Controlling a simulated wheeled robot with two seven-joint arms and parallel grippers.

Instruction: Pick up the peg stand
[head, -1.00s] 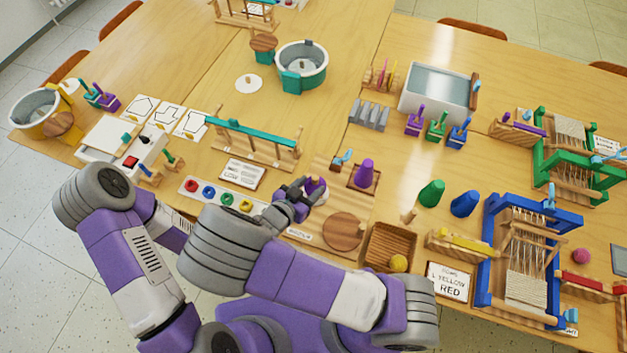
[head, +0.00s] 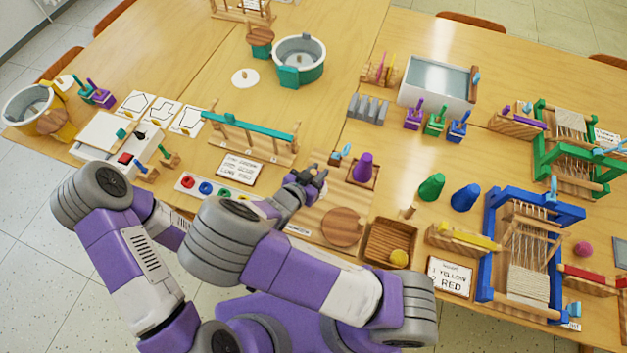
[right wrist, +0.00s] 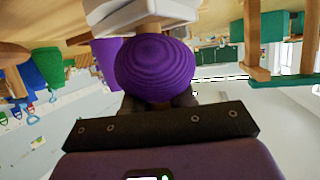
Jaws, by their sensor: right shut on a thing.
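My right gripper (head: 314,176) is shut above the wooden board, left of the purple cone (head: 364,168). In the right wrist view a rounded, ridged purple top (right wrist: 155,72) sits at my dark fingers. I take it for the top of the peg stand. A pale wooden part and a white part (right wrist: 140,10) show beyond it; I cannot tell if they belong to it. In the head view the held thing is mostly hidden by the gripper. My left gripper is not seen; my left arm stays at the lower left.
The wooden board (head: 312,222) lies under my right gripper. A wooden tray (head: 391,243) with a yellow ball is to its right, near a green cone (head: 431,187) and a blue cone (head: 466,198). A teal-barred wooden rack (head: 250,140) stands behind. A blue loom (head: 530,255) stands at right.

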